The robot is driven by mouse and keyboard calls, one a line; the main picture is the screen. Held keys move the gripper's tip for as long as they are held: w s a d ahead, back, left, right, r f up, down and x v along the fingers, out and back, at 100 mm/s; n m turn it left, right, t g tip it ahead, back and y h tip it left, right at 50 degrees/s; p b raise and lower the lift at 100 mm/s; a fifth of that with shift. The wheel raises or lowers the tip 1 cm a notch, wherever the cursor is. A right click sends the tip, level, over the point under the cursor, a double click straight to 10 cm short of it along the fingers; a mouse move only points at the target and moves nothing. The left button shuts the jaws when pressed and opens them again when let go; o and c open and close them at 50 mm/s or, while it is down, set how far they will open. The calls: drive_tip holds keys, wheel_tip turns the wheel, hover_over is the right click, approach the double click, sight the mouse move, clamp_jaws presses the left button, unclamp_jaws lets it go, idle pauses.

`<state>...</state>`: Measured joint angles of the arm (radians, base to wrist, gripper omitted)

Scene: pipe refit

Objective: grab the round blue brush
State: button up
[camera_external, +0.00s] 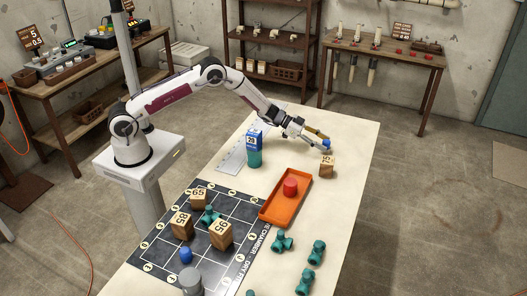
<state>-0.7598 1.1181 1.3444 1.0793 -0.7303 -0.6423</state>
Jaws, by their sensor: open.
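My gripper (318,141) is low over the far right part of the table, pointing right and down, and its jaws are open. A small round blue piece (326,143), which may be the blue brush, shows right at the fingertips. I cannot tell whether the fingers touch it. A yellowish strip lies along the upper finger, and I cannot tell what it belongs to. Another small blue cylinder (186,255) stands on the dark grid mat at the near left.
A wooden numbered block (327,167) sits just in front of my gripper. A blue box on a teal cylinder (254,158) stands left of it. An orange tray (271,213) holds a red cylinder. The dark mat (165,228) carries several blocks. Teal pipe fittings (316,253) lie nearer.

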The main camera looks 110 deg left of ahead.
drive_tip(key=shift+x, duration=0.95)
drive_tip(key=c, duration=1.1)
